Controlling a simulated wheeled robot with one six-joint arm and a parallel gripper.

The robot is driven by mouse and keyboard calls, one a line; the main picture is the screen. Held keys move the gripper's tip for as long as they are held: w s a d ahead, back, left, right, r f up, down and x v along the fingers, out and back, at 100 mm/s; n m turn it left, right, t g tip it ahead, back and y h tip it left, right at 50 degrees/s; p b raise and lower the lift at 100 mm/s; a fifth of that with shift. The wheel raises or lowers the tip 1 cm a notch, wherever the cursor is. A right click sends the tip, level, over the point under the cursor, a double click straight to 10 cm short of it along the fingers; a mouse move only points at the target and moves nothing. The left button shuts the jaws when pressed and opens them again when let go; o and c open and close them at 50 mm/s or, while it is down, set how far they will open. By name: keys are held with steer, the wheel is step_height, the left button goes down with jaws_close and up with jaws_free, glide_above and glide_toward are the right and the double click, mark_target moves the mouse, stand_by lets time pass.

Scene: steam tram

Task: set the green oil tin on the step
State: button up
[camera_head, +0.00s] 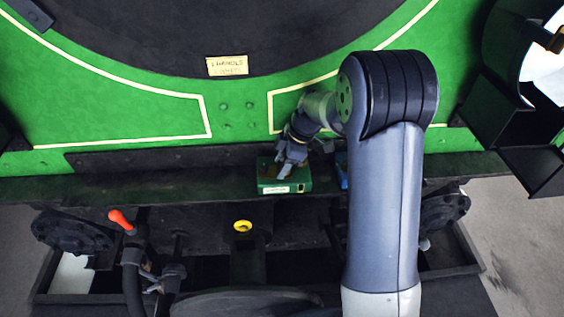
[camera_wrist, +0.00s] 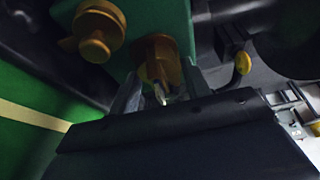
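The green oil tin (camera_head: 285,178), a boxy tin with a pale label on its front, stands upright on the dark step (camera_head: 180,188) below the green tram front. In the wrist view the tin's green face (camera_wrist: 165,20) fills the top middle, with brass-coloured fittings on it. My gripper (camera_head: 285,168) is right over the tin in the head view. In the wrist view its two fingers (camera_wrist: 160,85) are apart, one on each side of a brass fitting (camera_wrist: 158,55), with gaps beside its near end. My gripper hides part of the tin's top.
A blue object (camera_head: 342,170) stands just right of the tin, partly hidden by my arm. A red-topped lever (camera_head: 121,220) and a yellow ring (camera_head: 243,226) are below the step. The step left of the tin is clear.

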mark_target(292, 170)
steer(key=shift+o, duration=1.3)
steer(key=shift+r, duration=0.1)
steer(key=shift+r+p, duration=0.2)
steer(key=shift+p, duration=0.15)
steer(key=b+v, duration=0.1)
steer(key=v, duration=0.6)
steer(key=shift+r+b, duration=0.15)
steer(key=shift+b, duration=0.2)
steer(key=shift+o, duration=0.2)
steer(key=shift+d, duration=0.1)
